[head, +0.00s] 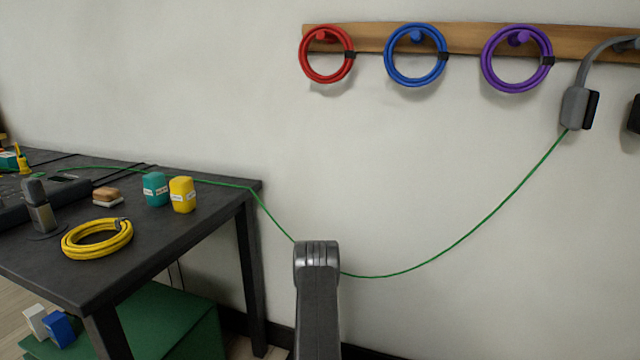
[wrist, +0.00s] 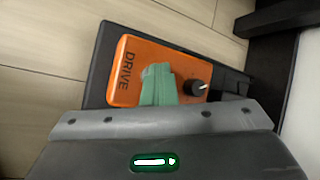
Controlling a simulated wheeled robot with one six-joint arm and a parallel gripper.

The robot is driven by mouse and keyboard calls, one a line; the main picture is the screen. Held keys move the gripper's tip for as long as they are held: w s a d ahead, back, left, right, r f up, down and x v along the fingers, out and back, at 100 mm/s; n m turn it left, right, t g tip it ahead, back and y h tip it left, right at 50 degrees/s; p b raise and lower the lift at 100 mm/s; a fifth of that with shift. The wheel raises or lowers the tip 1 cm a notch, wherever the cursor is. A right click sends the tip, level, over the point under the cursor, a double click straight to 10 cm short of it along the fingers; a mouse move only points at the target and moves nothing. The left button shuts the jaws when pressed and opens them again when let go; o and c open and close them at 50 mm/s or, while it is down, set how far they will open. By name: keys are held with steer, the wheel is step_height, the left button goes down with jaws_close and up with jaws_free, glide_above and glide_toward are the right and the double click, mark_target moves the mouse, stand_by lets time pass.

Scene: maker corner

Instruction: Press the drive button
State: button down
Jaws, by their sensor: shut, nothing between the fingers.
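An orange box (wrist: 122,95) marked DRIVE shows in the wrist view, with a black knob (wrist: 196,88) on its right part. My gripper (wrist: 158,72) is seen as pale green fingers, shut and empty, in front of the middle of the box. The fingers cover that part of the box, and no button is visible there. I cannot tell whether the fingertips touch the box. The box and the gripper do not show in the head view.
The orange box lies on a dark surface (wrist: 103,62) above a plank floor (wrist: 60,50). In the head view, a black table (head: 165,232) stands left with a yellow cable coil (head: 97,238) and small jars. A green cable (head: 470,232) hangs along the wall.

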steer(key=shift+r, duration=0.3)
steer(key=shift+r+p, duration=1.25)
steer(key=shift+r, duration=1.7)
steer(key=c, duration=2.2)
jaws_free()
